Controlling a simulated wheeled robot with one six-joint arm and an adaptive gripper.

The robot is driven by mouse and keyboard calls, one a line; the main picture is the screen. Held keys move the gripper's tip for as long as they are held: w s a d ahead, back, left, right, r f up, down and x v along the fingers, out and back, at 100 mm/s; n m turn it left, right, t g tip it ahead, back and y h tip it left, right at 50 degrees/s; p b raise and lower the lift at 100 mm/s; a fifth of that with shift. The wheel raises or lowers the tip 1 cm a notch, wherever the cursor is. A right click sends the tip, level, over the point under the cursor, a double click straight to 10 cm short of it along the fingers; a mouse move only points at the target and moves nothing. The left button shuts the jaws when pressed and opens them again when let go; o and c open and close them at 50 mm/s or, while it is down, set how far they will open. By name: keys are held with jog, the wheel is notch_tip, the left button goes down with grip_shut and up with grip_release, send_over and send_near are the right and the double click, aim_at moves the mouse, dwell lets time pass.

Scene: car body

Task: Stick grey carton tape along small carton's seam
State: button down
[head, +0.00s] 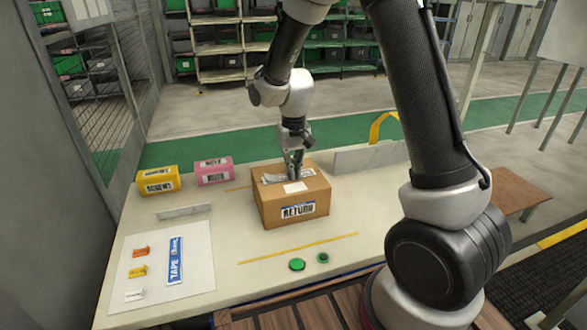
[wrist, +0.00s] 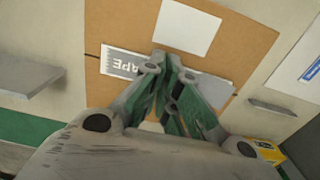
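The small carton (head: 268,210) is a closed brown box on the table with a "RETURN" label on its front. Its top also shows in the wrist view (wrist: 115,22). The grey carton tape (wrist: 122,64) is a flat strip lettered "TAPE", lying lengthwise along the seam line at the carton top. It also shows in the head view (head: 272,178). My gripper (head: 294,174) points down at the strip's middle. Its fingertips (wrist: 166,58) are close together on the strip, which sticks out on both sides. The fingers hide the strip's middle and the seam below; full contact with the carton cannot be told.
A white label (wrist: 187,27) lies on the carton top. Yellow (head: 158,180) and pink (head: 213,171) boxes stand at the back left. A pale mat (head: 197,272) at left holds small coloured pieces and a blue TAPE sign. Green buttons (head: 297,264) sit at the front.

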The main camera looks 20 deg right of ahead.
jog(key=c, duration=1.2)
grip_release()
jog(key=shift+o, duration=0.2)
jog(key=shift+r, duration=0.1)
jog(key=shift+r, duration=2.9)
